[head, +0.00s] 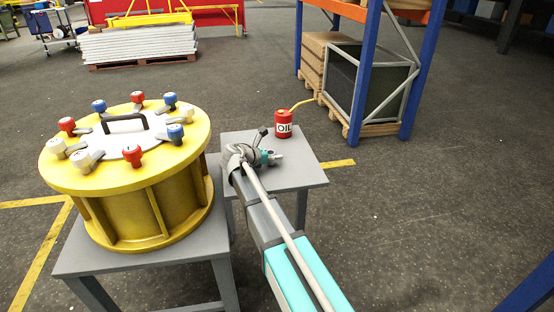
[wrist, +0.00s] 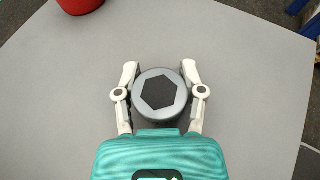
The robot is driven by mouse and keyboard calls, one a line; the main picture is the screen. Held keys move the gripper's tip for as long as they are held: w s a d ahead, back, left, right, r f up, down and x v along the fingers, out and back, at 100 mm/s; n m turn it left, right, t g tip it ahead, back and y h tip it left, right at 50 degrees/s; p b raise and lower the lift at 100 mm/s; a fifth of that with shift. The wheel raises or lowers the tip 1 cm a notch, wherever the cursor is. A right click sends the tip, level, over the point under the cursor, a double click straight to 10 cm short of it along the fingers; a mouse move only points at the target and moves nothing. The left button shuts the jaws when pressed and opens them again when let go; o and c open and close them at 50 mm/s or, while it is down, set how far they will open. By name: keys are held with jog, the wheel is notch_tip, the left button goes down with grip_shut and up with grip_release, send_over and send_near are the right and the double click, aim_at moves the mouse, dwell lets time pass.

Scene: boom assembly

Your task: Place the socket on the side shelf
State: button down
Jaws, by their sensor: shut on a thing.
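The socket is a grey round piece with a dark hexagonal opening (wrist: 160,92), seen from above in the wrist view. My gripper (wrist: 160,75) is shut on it, one pale finger on each side. The side shelf is a small grey table (head: 303,172) right of the yellow drum; its grey top (wrist: 60,85) fills most of the wrist view beneath the socket. In the head view my gripper (head: 268,157) is over this top, and my arm partly hides it. I cannot tell whether the socket touches the top.
A red oil can (head: 283,124) with a yellow spout stands at the shelf's back; its red base (wrist: 80,4) shows in the wrist view. A yellow drum (head: 130,205) with red, blue and white knobs stands on a grey table to the left. The shelf's right side is clear.

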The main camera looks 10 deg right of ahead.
jog(key=shift+f, duration=0.25)
jog(key=shift+c, duration=1)
grip_release()
jog(key=shift+r, duration=0.1)
jog(key=shift+r, duration=0.15)
jog(key=p+v, duration=0.2)
jog(key=v, duration=0.4)
jog(key=shift+w, duration=0.1)
jog(key=shift+p+v, duration=0.5)
jog(key=shift+v, duration=0.3)
